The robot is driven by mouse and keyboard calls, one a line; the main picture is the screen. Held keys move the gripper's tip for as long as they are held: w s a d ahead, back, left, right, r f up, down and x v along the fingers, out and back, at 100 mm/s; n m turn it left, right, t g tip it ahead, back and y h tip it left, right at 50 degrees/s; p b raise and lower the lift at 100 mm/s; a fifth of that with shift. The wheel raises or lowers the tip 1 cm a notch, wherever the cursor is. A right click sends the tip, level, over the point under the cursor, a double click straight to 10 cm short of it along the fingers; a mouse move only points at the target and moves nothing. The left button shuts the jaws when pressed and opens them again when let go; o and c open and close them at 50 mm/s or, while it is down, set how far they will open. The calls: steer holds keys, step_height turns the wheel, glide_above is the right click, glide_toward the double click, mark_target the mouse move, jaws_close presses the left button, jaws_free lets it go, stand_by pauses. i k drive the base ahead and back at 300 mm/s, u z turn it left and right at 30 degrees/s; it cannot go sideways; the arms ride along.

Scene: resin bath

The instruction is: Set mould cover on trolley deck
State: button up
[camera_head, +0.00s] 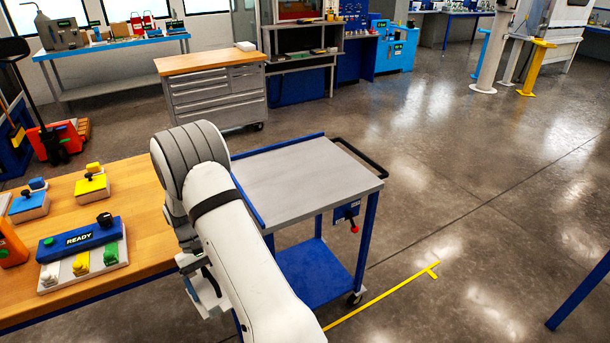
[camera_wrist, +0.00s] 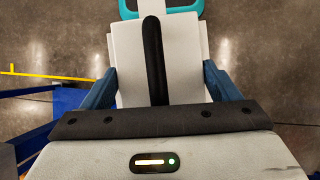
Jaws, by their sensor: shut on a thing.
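The pale, flat-sided piece that I take to be the mould cover (camera_wrist: 130,60) is between the two blue fingers of my gripper (camera_wrist: 159,70) in the wrist view. My gripper is shut on it. A black strip runs along its middle, and a teal loop shows beyond it at the top. In the head view my arm hides most of the gripper and the piece. The trolley's grey deck (camera_head: 300,183) is bare where it shows, to the right of my arm. My arm covers the deck's near left part.
A wooden bench (camera_head: 135,185) on the left holds several small blocks and a blue READY panel (camera_head: 80,238). The trolley has a raised blue edge, a black handle (camera_head: 362,160) and a blue lower shelf (camera_head: 312,272). Open floor lies to the right.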

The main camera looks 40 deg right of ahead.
mark_target(307, 180)
steer(key=z, duration=0.65)
steer(key=k, duration=0.9)
steer(key=z, duration=0.05)
steer(key=i, duration=0.9)
steer(key=u, duration=0.05)
